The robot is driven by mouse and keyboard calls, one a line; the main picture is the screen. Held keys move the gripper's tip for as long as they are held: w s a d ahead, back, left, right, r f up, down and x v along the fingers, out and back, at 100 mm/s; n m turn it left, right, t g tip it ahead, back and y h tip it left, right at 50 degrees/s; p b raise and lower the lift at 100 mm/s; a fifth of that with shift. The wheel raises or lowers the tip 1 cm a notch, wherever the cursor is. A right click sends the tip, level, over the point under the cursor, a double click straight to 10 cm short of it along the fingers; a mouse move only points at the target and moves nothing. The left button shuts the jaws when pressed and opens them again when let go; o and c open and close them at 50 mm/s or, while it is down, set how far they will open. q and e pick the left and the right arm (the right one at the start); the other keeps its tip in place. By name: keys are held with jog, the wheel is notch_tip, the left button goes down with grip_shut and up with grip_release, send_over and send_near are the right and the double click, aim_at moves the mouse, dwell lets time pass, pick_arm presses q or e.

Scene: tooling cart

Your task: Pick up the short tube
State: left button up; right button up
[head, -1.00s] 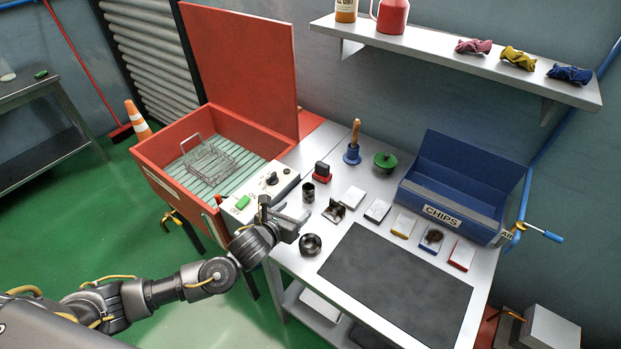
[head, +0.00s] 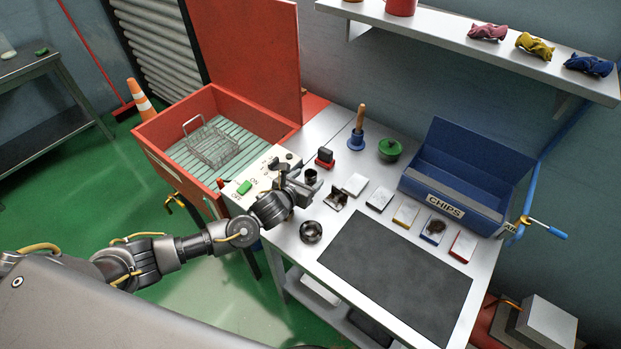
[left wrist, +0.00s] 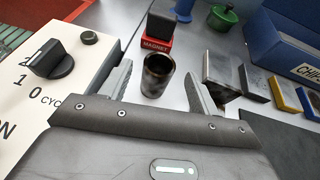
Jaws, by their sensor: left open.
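A short dark metal tube (head: 311,177) stands upright on the cart top, near the front of the white control box. In the left wrist view the tube (left wrist: 157,76) shows its open top and stands beyond and between my fingertips. My left gripper (head: 303,188) is open and empty, low beside the tube on its near side. Its two fingers (left wrist: 161,88) spread to either side of the tube in the left wrist view, with a gap on both sides. My right gripper is in neither view.
A red magnet block (head: 325,158) stands behind the tube and a grey angled block (head: 336,200) to its right. A wide dark ring (head: 311,232) sits nearer the front. The control box (head: 245,186) with knob is at left; the black mat (head: 395,278) is clear.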

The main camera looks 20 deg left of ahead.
aim_at(314, 173)
pick_arm(q)
jog(key=shift+w, duration=0.25)
jog(key=p+x, duration=0.1)
jog(key=x, duration=0.3)
jog(key=shift+p, duration=0.35)
jog(key=shift+w+f, duration=0.25)
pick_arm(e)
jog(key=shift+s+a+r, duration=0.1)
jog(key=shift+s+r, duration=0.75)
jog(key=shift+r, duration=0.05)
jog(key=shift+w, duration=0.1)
pick_arm(q)
jog(key=shift+c, duration=0.8)
jog(key=c, duration=1)
jog(key=shift+r, duration=0.2)
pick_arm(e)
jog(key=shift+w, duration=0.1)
